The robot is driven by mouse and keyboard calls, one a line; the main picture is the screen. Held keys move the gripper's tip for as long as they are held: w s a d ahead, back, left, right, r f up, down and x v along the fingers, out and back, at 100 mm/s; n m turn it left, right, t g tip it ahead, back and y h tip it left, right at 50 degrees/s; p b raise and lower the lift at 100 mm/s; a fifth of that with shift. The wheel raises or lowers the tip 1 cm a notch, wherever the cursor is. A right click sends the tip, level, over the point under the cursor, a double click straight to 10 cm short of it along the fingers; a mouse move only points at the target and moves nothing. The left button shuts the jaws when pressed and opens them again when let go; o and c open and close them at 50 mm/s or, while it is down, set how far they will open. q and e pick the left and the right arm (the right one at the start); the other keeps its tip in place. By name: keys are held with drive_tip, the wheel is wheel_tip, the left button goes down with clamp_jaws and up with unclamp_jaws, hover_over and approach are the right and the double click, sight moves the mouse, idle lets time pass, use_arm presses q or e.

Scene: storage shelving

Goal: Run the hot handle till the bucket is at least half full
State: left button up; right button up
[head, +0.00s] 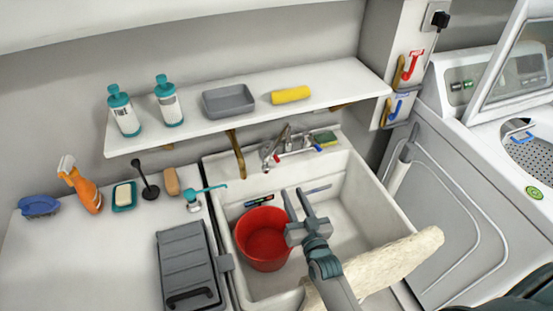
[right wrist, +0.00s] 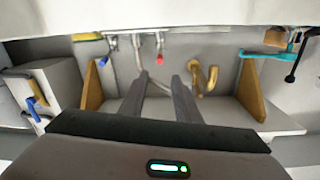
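The tap (head: 275,150) is at the back of the white sink (head: 358,190). Its hot handle (head: 278,158) has a red tip and its cold handle (head: 318,150) a blue one. In the right wrist view, the red tip (right wrist: 160,60) shows between and beyond my fingers. The red bucket (head: 262,240) stands upright in the sink's left part; I see no water in it. My right gripper (head: 294,192) is open and empty, over the sink by the bucket's right rim, apart from the tap; it also shows in the right wrist view (right wrist: 158,82). My left gripper is out of view.
A shelf (head: 240,112) with bottles, a grey tray and a yellow roll overhangs the back. The left counter (head: 95,260) holds several cleaning items and a grey folded rack (head: 187,260). A washer (head: 470,190) stands right.

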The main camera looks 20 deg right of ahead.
sight(276, 157)
drive_tip(key=w+p, duration=0.2)
drive_tip(key=w, duration=1.5)
drive_tip(key=shift+p, duration=0.4)
clamp_jaws()
